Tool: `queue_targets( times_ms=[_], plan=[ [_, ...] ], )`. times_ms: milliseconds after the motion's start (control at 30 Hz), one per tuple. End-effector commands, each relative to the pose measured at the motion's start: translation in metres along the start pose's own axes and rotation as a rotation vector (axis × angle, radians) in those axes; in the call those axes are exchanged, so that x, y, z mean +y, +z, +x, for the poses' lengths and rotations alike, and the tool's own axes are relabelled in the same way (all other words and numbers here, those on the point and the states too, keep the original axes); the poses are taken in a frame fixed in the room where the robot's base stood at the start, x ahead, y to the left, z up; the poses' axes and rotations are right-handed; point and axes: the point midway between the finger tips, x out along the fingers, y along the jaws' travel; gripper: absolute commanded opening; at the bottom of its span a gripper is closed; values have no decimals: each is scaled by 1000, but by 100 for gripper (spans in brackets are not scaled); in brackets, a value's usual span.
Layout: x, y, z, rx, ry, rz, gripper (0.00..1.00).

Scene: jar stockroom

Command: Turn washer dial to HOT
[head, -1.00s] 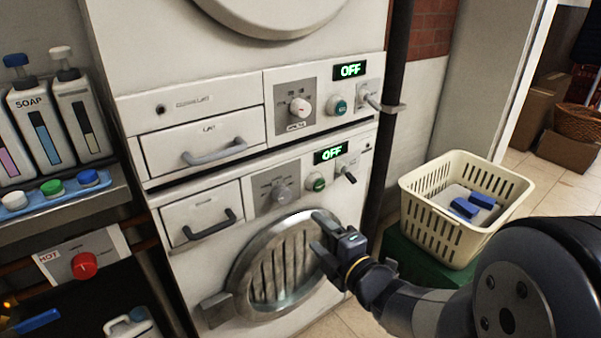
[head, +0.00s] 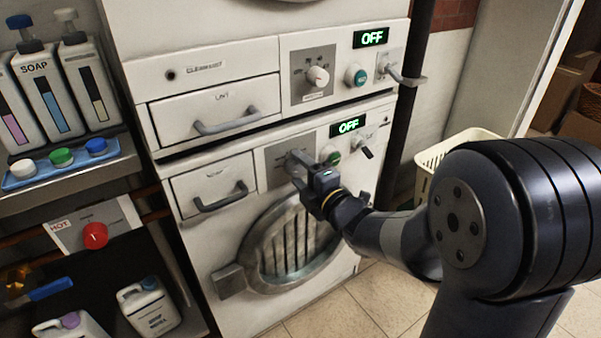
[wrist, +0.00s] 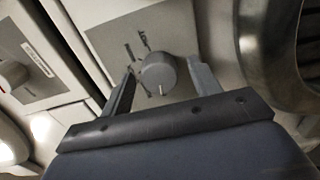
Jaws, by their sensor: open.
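The lower machine, with a round glass door (head: 290,243), has a grey dial on its panel; in the wrist view the dial (wrist: 158,73) shows a pale pointer mark at its lower edge. My gripper (wrist: 160,85) is open, with one finger on each side of the dial; I cannot tell whether they touch it. In the head view my gripper (head: 302,172) is in front of that panel and mostly hides the dial.
A drawer handle (head: 221,197) sticks out left of the lower dial, and a small lever (head: 367,152) is to its right. A red knob (head: 95,235) marked HOT is on the left rack. A cream basket (head: 452,145) stands at the right, partly behind my arm.

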Motion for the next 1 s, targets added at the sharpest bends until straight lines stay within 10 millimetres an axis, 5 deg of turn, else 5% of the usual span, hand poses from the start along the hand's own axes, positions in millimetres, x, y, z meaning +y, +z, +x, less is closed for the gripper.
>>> queue_targets(
  times_ms=[300, 833, 1000],
  plan=[
    [0, 0, 3, 0, 1, 0, 59],
    [0, 0, 3, 0, 0, 0, 16],
    [0, 0, 3, 0, 0, 6, 14]
  ],
)
